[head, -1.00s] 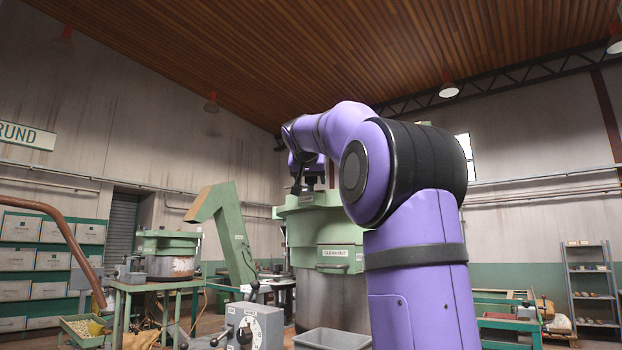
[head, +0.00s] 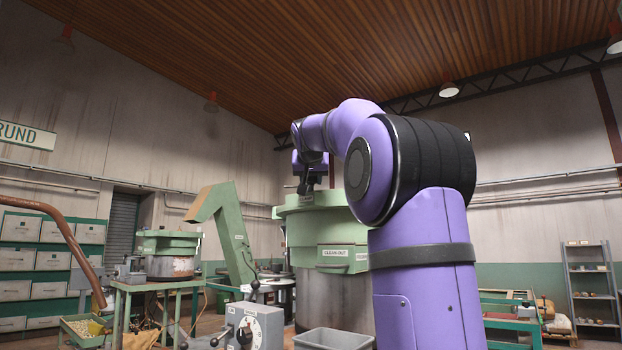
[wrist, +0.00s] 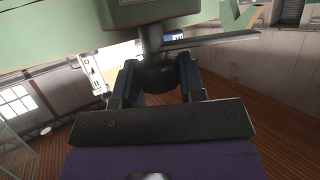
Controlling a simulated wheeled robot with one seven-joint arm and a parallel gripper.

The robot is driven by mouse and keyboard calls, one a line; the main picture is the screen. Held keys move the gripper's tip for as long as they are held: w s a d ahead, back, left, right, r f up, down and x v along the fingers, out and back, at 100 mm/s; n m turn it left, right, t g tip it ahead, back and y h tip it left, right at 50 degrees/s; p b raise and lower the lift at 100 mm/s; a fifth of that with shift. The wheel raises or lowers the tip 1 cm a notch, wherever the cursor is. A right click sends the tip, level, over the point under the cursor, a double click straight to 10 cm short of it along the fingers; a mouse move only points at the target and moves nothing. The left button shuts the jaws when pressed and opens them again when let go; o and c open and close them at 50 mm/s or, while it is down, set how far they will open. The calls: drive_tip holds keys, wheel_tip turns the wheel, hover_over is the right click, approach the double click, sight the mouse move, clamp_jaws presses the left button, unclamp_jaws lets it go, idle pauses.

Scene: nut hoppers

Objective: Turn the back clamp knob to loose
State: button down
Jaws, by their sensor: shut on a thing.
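The back clamp knob (wrist: 158,74) is dark and round on a grey shaft, seen in the wrist view against the green hopper body. My gripper (wrist: 160,82) has one finger on each side of the knob and is shut on it. In the head view my gripper (head: 306,187) is at the top of the large green hopper (head: 308,225), by its rim. The knob cannot be made out there behind the gripper and wrist. I cannot tell how far the knob is turned.
A grey control box (head: 255,325) with a dial and levers and a grey bin (head: 330,340) stand in front of the hopper. A green chute (head: 228,235) rises to its left. A smaller hopper (head: 168,255) stands on a green table farther left.

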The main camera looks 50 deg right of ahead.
drive_tip(key=c, duration=0.7)
unclamp_jaws()
drive_tip(key=shift+a, duration=0.1)
drive_tip(key=v, duration=1)
drive_tip(key=shift+s+a+r, duration=0.15)
drive_tip(key=shift+s+r, duration=0.05)
drive_tip(key=shift+a+f, duration=0.1)
